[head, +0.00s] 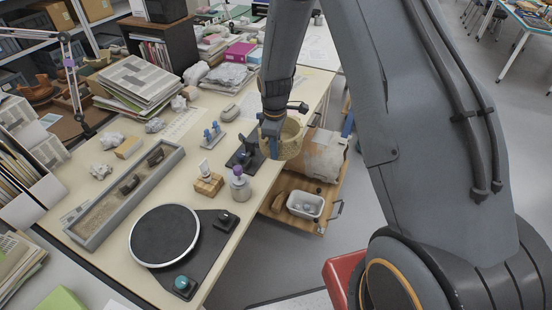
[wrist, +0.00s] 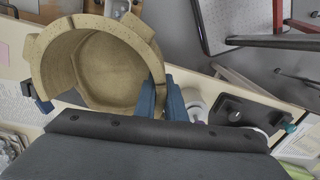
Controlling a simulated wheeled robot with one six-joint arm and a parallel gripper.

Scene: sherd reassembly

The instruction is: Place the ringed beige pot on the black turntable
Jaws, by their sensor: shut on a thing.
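The beige pot (head: 291,139) hangs in the air beyond the table's right edge, above a wooden cart. In the wrist view the pot (wrist: 95,68) shows its hollow inside and a notched, uneven rim. My gripper (head: 272,128) is shut on the pot's wall; in the wrist view its blue fingers (wrist: 160,97) pinch the rim at the pot's right side. The black turntable (head: 165,235), a round disc with a pale edge on a dark base, lies empty at the table's front. It is apart from the pot, to the lower left.
A purple-topped bottle (head: 239,185), a wooden block (head: 208,184) and a dark stand (head: 245,155) stand between pot and turntable. A long grey tray (head: 125,195) lies left of the turntable. The cart (head: 290,215) holds a white bin (head: 305,205).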

